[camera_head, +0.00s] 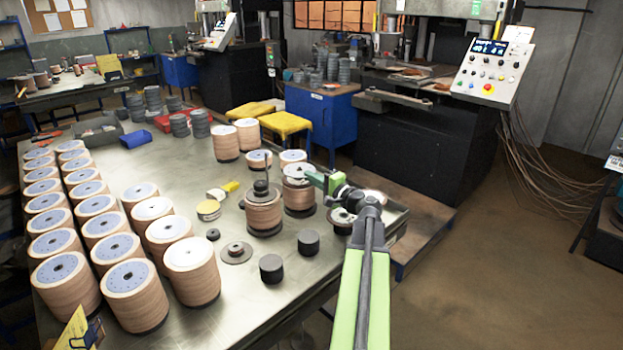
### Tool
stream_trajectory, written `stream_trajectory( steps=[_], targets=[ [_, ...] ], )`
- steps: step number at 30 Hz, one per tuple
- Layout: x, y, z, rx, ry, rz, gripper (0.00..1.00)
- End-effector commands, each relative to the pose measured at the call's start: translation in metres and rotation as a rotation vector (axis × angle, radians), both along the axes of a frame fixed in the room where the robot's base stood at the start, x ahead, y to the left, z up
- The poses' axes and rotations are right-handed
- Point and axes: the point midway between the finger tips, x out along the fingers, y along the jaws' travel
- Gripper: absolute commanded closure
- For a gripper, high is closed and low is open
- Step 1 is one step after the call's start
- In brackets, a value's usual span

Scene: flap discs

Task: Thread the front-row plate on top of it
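A stack of tan discs (264,213) stands on the metal table, with a dark upright post (261,176) rising from its top. Just right of it is another tan stack (299,195) with a pale round plate (297,170) on top. My gripper (309,177) is at the right side of that pale plate, at the end of my green and grey arm. Its fingers are too small to tell whether they are open or shut, or touching the plate. A flat round plate with a hub (236,253) lies on the table in front. Another round plate (341,217) lies near the right edge, partly hidden by my arm.
Rows of tan disc stacks (124,290) fill the table's left side. Two black cylinders (271,268) (308,242) stand near the front edge. The table's middle (190,165) has bare room.

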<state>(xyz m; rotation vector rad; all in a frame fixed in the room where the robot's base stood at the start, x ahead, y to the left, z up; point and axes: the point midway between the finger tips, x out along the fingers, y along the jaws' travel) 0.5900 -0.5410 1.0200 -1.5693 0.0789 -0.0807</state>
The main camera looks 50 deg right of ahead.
Motion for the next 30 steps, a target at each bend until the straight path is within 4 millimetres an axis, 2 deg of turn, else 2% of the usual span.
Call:
stream_trajectory(
  steps=[11, 22, 28, 30],
  targets=[
    [0.0, 0.0, -0.004, 0.0, 0.0, 0.0, 1.0],
    [0.0, 0.0, -0.027, 0.0, 0.0, -0.001, 1.0],
    [-0.001, 0.0, -0.024, -0.001, 0.001, -0.001, 0.74],
    [-0.001, 0.0, -0.024, -0.001, 0.002, 0.0, 0.72]
  ],
)
